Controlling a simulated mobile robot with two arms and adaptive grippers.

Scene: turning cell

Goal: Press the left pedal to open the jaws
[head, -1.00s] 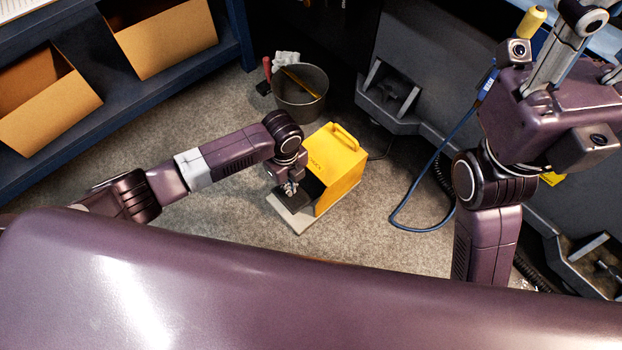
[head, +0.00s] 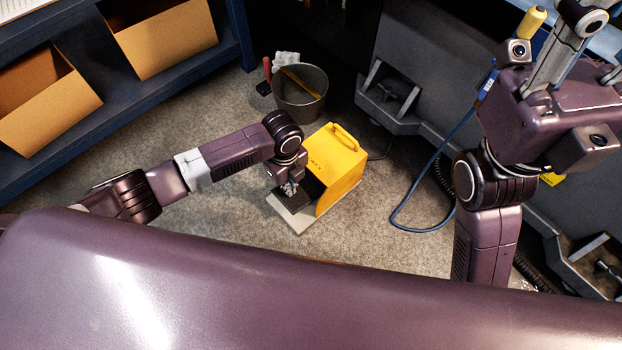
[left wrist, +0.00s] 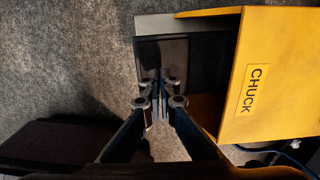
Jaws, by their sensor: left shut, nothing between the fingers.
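A yellow pedal guard (head: 342,165) marked CHUCK stands on a pale base plate on the floor; it also shows in the left wrist view (left wrist: 275,60). A dark flat pedal (left wrist: 150,55) sticks out from its open side. My left gripper (head: 291,190) points down over this pedal. In the left wrist view its fingertips (left wrist: 160,82) are together and empty, over the pedal's plate. I cannot tell whether they touch it. My right gripper (head: 560,70) is raised at the upper right, partly cut off, its finger opening unclear. The chuck jaws are not in view.
A grey bucket (head: 300,97) with tools stands behind the guard. A blue hose (head: 398,218) loops on the floor to the right, by the dark machine base (head: 410,45). A blue shelf (head: 85,120) with cardboard boxes is at the left.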

